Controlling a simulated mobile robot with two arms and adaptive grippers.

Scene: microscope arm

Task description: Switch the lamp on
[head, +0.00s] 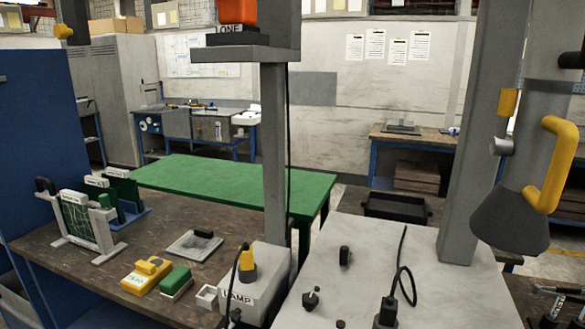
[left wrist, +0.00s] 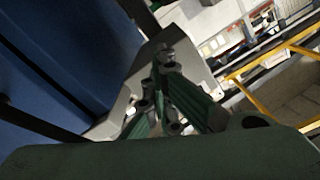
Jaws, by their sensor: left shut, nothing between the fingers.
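In the head view, a light grey box labelled LAMP (head: 256,290) stands at the front edge of the wooden bench. A yellow and black fitting (head: 247,264) with a black cable is on its top. A dark grey cone-shaped lamp head (head: 510,222) with a yellow handle (head: 558,165) hangs at the right. I cannot tell whether the lamp is lit. My left gripper (left wrist: 166,62) shows in the left wrist view only, with its green-grey fingers shut and empty. The lamp box cannot be made out there. My right gripper is not in view.
Yellow (head: 146,276) and green (head: 176,281) blocks, a flat grey plate (head: 194,244) and a board rack (head: 88,222) occupy the left bench. A grey post (head: 273,160) rises behind the box. The pale slab (head: 440,290) at right carries black fittings and a cable.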

